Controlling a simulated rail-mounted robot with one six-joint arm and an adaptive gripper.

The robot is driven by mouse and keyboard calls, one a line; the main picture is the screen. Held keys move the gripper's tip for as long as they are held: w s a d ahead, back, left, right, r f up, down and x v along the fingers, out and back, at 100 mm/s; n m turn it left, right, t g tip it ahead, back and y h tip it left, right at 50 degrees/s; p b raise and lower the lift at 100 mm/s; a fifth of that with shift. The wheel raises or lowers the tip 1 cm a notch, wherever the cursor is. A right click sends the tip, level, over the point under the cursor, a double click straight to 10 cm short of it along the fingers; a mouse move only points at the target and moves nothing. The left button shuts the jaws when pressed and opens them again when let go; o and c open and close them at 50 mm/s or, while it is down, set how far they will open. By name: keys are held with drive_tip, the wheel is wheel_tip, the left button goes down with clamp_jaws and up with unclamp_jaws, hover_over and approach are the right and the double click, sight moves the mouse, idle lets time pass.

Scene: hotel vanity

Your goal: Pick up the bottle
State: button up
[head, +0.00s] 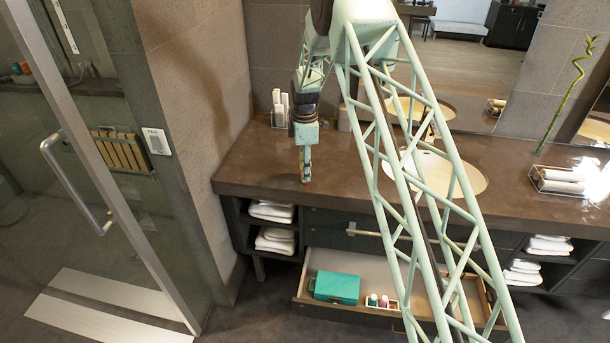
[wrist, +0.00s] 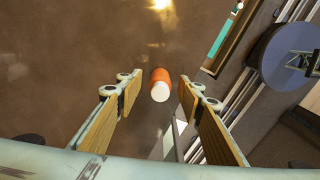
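An orange bottle with a white cap (wrist: 160,85) stands on the brown countertop in the wrist view, seen from above. My gripper (wrist: 158,88) is open, with one wood-faced finger on each side of the bottle and a visible gap on both sides. It holds nothing. In the head view my gripper (head: 306,176) points down over the front left part of the countertop (head: 250,160). I cannot make out the bottle there; my gripper seems to hide it.
Below the counter, an open drawer (head: 297,292) holds a teal box (head: 336,287) and a small tray with little bottles (head: 378,302). A white holder (head: 280,105) stands against the back wall. A sink (head: 455,172) and a wire basket (head: 562,180) are to the right.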

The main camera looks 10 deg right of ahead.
drive_tip(key=shift+f, duration=0.8)
drive_tip(key=shift+c, duration=0.7)
drive_tip(key=c, duration=0.8)
